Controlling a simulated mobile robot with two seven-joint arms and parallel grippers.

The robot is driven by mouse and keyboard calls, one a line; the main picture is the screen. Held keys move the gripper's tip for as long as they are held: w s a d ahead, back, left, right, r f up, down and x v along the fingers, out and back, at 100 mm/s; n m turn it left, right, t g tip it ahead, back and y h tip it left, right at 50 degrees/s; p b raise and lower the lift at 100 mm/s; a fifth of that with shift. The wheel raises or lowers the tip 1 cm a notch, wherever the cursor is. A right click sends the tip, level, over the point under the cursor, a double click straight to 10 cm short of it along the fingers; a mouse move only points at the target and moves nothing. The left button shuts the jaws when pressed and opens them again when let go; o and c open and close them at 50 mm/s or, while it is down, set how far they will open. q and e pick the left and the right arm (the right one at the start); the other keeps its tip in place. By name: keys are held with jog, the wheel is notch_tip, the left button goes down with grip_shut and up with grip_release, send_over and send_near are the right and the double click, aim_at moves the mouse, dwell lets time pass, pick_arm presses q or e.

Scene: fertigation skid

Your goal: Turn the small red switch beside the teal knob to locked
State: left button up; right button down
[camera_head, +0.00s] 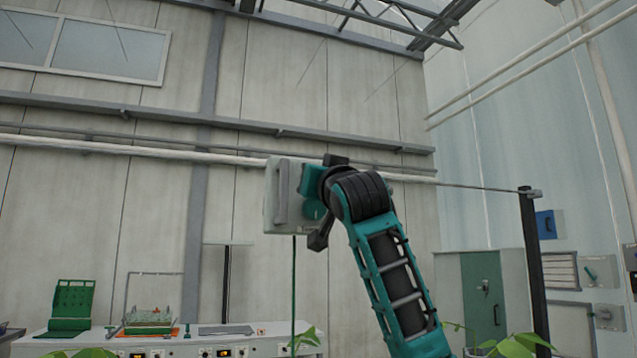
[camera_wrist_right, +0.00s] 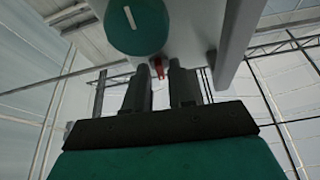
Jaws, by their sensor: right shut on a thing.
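The teal knob (camera_wrist_right: 137,25) shows at the top of the right wrist view, with a white line on its face. The small red switch (camera_wrist_right: 158,67) is beside and below it, under the grey box (camera_wrist_right: 205,30). My right gripper (camera_wrist_right: 160,76) has its two dark fingers on either side of the switch and is shut on it. In the head view the grey box (camera_head: 283,195) hangs in the middle, and my right arm reaches it from the lower right, hiding the switch. Which way the switch points is too small to tell. My left gripper is not in view.
A thin green line hangs below the box. A white bench (camera_head: 180,345) with controls and a green tray (camera_head: 150,320) runs along the lower left. A green cabinet (camera_head: 482,290) and dark post (camera_head: 533,260) stand at right. Leaves (camera_head: 515,345) rise at the bottom edge.

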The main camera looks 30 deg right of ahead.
jog(key=m+g+h, duration=0.1)
jog(key=m, duration=0.2)
jog(key=m+g+h+p, duration=0.1)
jog(key=m+h, duration=0.1)
jog(key=m, duration=0.2)
jog(key=m+g+h+p, duration=0.1)
jog(key=m, duration=0.3)
jog(key=shift+w+a+r, duration=0.1)
jog(key=shift+w+a, duration=0.05)
jog(key=shift+a, duration=0.15)
jog(key=shift+m+h, duration=0.3)
jog(key=c, duration=1.2)
grip_release()
jog(key=shift+c, duration=0.2)
